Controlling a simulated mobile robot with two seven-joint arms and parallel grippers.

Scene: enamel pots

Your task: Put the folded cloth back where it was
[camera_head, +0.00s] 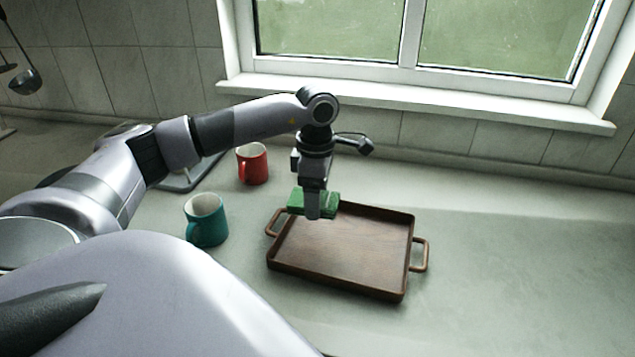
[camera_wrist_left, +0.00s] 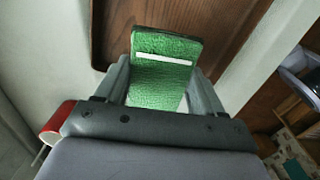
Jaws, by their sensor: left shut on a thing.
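The folded cloth (camera_head: 328,201) is green; in the left wrist view the cloth (camera_wrist_left: 165,75) shows a white stripe. My left gripper (camera_head: 313,212) is shut on the cloth, with a finger on each side of it in the wrist view (camera_wrist_left: 160,88). The gripper points down over the back left corner of the brown wooden tray (camera_head: 345,250). I cannot tell whether the cloth touches the tray. My right gripper is not in view.
A red mug (camera_head: 252,164) stands behind and left of the tray, and a teal mug (camera_head: 206,222) stands left of it. The tray has a handle at each end. The counter (camera_head: 510,260) is clear to the right. A window sill (camera_head: 430,104) runs along the back.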

